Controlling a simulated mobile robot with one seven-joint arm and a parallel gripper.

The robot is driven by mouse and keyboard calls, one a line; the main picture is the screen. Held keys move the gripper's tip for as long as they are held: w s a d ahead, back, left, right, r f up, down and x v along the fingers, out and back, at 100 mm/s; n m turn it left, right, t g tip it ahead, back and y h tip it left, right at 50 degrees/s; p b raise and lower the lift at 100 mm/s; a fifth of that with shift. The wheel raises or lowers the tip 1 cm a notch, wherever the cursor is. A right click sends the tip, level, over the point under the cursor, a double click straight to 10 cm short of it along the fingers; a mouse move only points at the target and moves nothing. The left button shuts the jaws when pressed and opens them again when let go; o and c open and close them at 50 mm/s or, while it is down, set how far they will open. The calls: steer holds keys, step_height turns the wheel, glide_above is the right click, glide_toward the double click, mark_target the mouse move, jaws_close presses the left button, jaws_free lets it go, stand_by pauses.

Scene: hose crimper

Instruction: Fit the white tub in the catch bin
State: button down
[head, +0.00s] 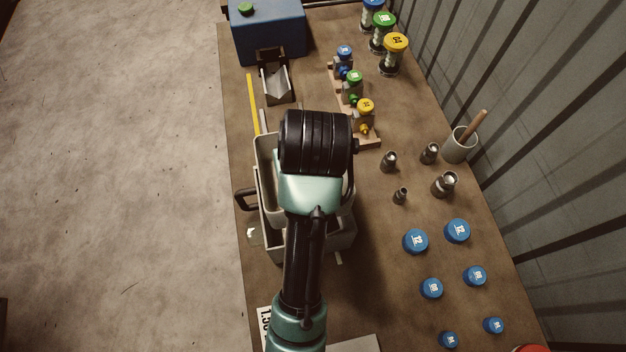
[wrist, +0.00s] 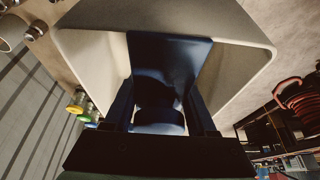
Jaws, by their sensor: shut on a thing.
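The white tub (head: 265,165) is mostly hidden under my arm in the head view; its pale left wall and rim show. It fills the upper part of the wrist view (wrist: 95,55), with a dark blue panel (wrist: 168,65) at its middle. My gripper (wrist: 160,120) is shut on the tub at this panel; the exact contact is hard to see. The grey-white catch bin (head: 342,242) with a dark side handle (head: 245,200) shows below and around the tub in the head view. Whether the tub is inside the bin or above it, I cannot tell.
Blue caps (head: 415,241) and metal fittings (head: 389,161) lie to the right on the bench. A wooden rack (head: 362,130) with coloured knobs and a cup (head: 460,146) stand beyond. A blue machine (head: 268,38) stands at the far end. The bench's left edge is close to the bin.

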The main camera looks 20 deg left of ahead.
steer(key=f, duration=1.1)
steer(key=f+p, duration=0.1)
steer(key=f, duration=0.4)
steer(key=shift+s+f, duration=0.2)
steer(key=shift+s, duration=0.05)
steer(key=shift+c, duration=1)
jaws_free()
steer(key=shift+f, duration=0.15)
